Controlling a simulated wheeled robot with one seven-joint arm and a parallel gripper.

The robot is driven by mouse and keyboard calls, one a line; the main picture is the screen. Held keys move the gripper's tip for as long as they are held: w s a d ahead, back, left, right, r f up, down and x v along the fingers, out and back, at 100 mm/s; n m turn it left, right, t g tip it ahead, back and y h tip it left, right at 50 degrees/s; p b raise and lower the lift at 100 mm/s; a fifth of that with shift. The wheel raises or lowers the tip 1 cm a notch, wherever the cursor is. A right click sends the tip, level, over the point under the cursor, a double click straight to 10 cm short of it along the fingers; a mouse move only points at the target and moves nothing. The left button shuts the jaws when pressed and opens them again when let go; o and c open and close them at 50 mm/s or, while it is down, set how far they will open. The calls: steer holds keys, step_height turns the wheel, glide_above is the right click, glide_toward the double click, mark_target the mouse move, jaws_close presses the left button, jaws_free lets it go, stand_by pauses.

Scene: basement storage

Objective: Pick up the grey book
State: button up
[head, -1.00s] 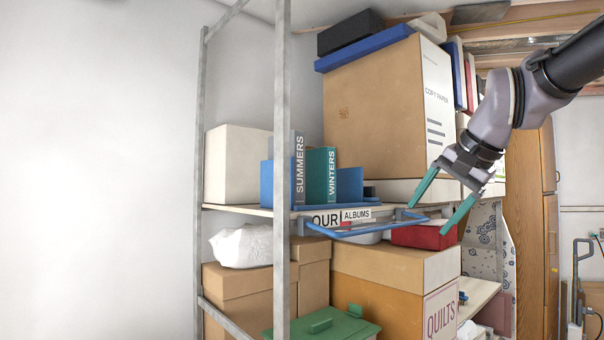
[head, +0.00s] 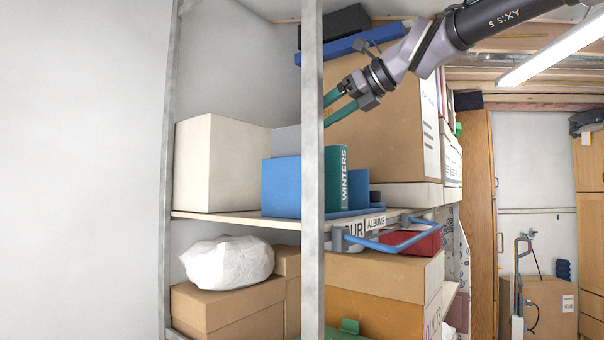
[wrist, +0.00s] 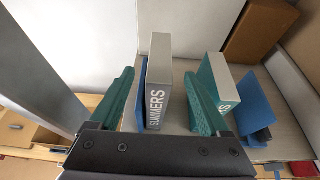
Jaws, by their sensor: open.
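The grey book (wrist: 157,90), marked SUMMERS, stands upright in the wrist view, with its spine facing the camera. In the head view only a grey part (head: 287,140) shows above a blue bookend; the post hides the rest. My gripper (wrist: 163,84) is open and empty, its teal fingers spread either side of the grey book in the wrist view. In the head view my gripper (head: 332,108) is above the shelf, partly behind the post. I cannot tell how far the fingers are above the book.
A blue bookend (head: 281,188) stands close to the left of the grey book. The teal WINTERS book (head: 337,180) stands to its right, with a gap between them. The metal post (head: 312,250) crosses in front. A white box (head: 222,165) is left and a large cardboard box (head: 395,125) right.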

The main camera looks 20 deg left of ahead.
mark_target(296, 136)
steer(key=x, duration=0.3)
steer(key=shift+f, duration=0.1)
steer(key=x, duration=0.5)
steer(key=shift+f, duration=0.4)
jaws_close()
steer(key=shift+d+r, duration=0.1)
stand_by(0.8)
